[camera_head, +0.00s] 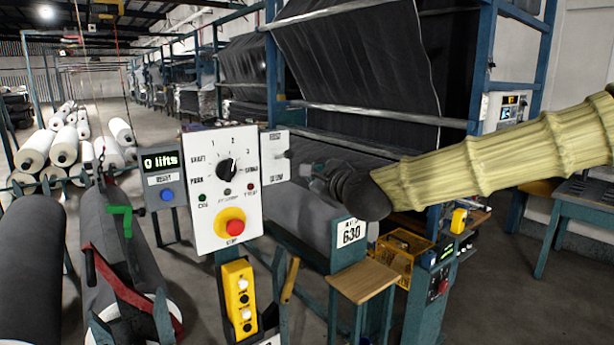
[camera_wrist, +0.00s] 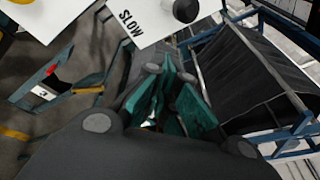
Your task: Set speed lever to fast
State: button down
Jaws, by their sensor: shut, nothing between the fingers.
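The speed lever's small white plate (camera_head: 275,142) is on the right side of the white control panel (camera_head: 222,195). The lever (camera_head: 284,155) shows as a small dark knob at about mid-height of the plate. In the wrist view the dark round knob (camera_wrist: 186,10) is at the top edge, beside the word SLOW on the plate (camera_wrist: 130,24). The label at the plate's upper end is too small to read. My gripper (camera_head: 306,170) is shut and empty, just right of the lever and apart from it. Its green fingers (camera_wrist: 165,95) are together in the wrist view.
The panel carries a rotary dial (camera_head: 227,168) and a red stop button (camera_head: 234,227) on yellow. A yellow pendant (camera_head: 240,298) hangs below. A grey roll (camera_head: 300,220) lies behind my gripper. A black fabric sheet (camera_head: 365,60) on a blue frame stands behind.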

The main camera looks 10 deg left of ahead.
jog(key=s+d+r+b, duration=0.3)
jog(key=s+d+r, duration=0.1)
jog(key=s+d, duration=0.1)
jog(key=shift+s+d+b, duration=0.3)
jog(key=shift+s, duration=0.5)
jog(key=shift+r, duration=0.1)
